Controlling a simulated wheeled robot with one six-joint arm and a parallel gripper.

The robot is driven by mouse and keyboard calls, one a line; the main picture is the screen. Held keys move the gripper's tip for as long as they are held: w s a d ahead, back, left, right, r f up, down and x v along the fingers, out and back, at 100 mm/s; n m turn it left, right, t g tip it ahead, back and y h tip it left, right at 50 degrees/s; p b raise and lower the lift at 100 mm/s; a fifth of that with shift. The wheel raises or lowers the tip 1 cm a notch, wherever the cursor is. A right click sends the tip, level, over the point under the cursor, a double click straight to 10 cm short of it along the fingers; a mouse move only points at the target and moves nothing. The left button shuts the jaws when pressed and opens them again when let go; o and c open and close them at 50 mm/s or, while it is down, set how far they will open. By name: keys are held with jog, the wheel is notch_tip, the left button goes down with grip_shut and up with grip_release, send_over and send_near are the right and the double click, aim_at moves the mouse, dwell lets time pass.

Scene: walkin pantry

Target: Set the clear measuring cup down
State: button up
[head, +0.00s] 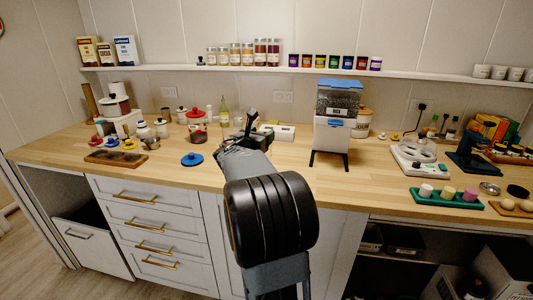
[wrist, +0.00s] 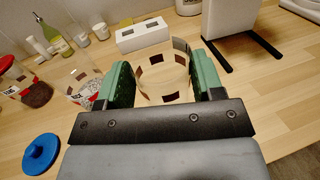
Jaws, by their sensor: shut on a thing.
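The clear measuring cup (wrist: 165,84) shows in the wrist view as a see-through round wall with dark brown square marks. My gripper (wrist: 163,82) is shut on it, with a green-padded finger on each side. Counter wood shows through and around the cup; I cannot tell whether its base touches the counter. In the head view my gripper (head: 250,130) is over the middle of the wooden counter (head: 240,176), and my arm mostly hides the cup.
A white box with two openings (wrist: 143,35) stands just behind the cup. Left are a clear jar (wrist: 84,86), a dark-filled jar (wrist: 36,92) and a blue lid (wrist: 41,153). A blue-topped dispenser (head: 335,128) stands right. Bare counter lies right of the cup.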

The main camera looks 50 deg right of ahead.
jog(key=shift+s+d+f, duration=0.15)
jog(key=shift+d+f, duration=0.75)
jog(key=shift+f, duration=0.3)
jog(key=f, duration=0.1)
jog(key=f+b, duration=0.1)
jog(key=f, duration=0.1)
jog(key=shift+d, duration=0.35)
jog(key=shift+f, duration=0.35)
jog(key=shift+f, duration=0.15)
jog(key=o, duration=1.4)
